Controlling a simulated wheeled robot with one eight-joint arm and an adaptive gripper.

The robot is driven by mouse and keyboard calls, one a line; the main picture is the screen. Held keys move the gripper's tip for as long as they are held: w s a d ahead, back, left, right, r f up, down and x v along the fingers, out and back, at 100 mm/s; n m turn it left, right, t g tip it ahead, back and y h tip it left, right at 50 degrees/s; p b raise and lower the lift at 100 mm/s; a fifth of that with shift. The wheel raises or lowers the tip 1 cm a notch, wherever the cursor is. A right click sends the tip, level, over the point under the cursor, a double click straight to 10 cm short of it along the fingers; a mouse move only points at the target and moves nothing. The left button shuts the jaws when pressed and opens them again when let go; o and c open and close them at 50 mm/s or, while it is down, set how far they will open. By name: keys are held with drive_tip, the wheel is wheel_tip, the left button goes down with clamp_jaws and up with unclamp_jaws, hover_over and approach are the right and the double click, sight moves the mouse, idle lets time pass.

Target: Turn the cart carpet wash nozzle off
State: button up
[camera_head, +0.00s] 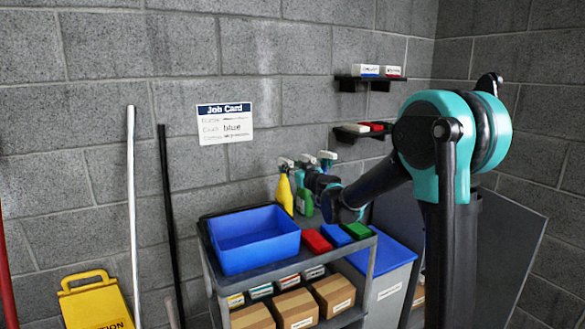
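Several spray bottles stand at the back of the cart (292,256) top, against the wall. One is a yellow bottle (285,195) with a grey-white nozzle head (286,163). Right of it is a green bottle (304,204), partly hidden by my arm. More white nozzle heads show at the right, including one teal and white head (327,157). No label is readable, so I cannot tell which is carpet wash or how any nozzle is set. My arm reaches left to the bottles. My gripper's fingers are not clearly visible among the bottles and wrist.
The cart top holds a blue bin (254,241) and red (316,241), blue (335,235) and green (357,231) pads. Boxes (275,309) fill the lower shelf. Poles and a yellow caution sign (95,303) stand left.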

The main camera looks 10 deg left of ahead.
drive_tip(key=v, duration=0.7)
idle(0.5)
drive_tip(key=s+d+f+m+g+h, duration=0.2)
drive_tip(key=s+d+f+g+h, duration=0.1)
drive_tip(key=s+d+f, duration=0.6)
drive_tip(key=s+d+f+m+g+h, duration=0.2)
drive_tip(key=s+d+f, duration=0.7)
drive_tip(key=s, duration=0.6)
drive_tip(key=s+d+f+m+g+h, duration=0.3)
drive_tip(key=s+d+f+g, duration=0.3)
drive_tip(key=s+d+f, duration=0.3)
drive_tip(key=s+f+h, duration=0.1)
drive_tip(key=s+f, duration=0.1)
drive_tip(key=s, duration=0.1)
drive_tip(key=shift+d+h, duration=0.3)
drive_tip(key=shift+d, duration=0.1)
